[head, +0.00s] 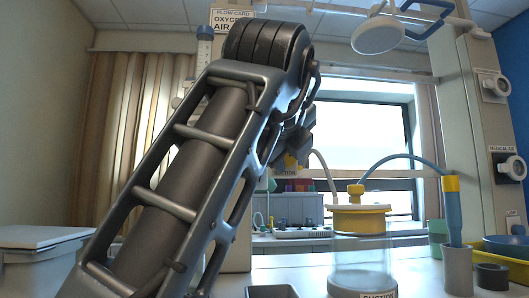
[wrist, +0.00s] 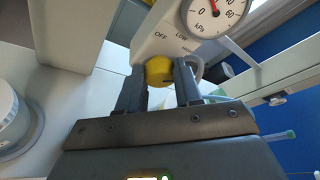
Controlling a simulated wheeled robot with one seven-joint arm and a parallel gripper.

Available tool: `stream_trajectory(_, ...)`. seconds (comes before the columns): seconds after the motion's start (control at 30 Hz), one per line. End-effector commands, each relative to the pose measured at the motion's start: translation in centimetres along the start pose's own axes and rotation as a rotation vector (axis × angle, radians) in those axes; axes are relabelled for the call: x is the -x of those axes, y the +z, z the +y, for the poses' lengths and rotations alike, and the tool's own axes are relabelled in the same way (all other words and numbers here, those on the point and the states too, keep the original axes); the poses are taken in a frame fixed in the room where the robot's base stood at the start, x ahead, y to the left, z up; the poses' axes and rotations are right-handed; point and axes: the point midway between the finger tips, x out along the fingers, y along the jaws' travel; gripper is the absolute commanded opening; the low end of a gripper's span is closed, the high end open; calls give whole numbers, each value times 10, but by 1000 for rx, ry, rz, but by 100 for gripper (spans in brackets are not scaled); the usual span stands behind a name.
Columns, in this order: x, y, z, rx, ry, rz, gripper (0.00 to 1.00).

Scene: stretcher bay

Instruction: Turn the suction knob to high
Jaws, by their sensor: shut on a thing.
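The yellow suction knob (wrist: 159,69) sits on the pale suction regulator (wrist: 160,38) in the wrist view. My gripper (wrist: 158,77) is shut on the knob, one dark finger on each side. A round gauge (wrist: 209,14) in kPa with a red needle is at the top. In the head view my arm hides most of the regulator, and only a bit of yellow shows beside my gripper (head: 297,143).
In the head view, a clear canister (head: 358,262) with a yellow lid and blue hose stands on the white counter. A grey holder (head: 457,270) with a blue tube is to its right. A pale lidded box (head: 38,262) is at left. A medical air outlet (head: 508,168) is on the right column.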

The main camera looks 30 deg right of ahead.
Motion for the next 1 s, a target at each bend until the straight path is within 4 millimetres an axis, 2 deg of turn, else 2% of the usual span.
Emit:
stream_trajectory(0.47, -1, -2, 1, -11, 8, 5, 4)
stream_trajectory(0.5, -1, -2, 1, -11, 8, 5, 38)
stream_trajectory(0.73, -1, -1, 0, -10, 6, 3, 60)
stream_trajectory(1.0, 0, 0, 0, -10, 5, 1, 60)
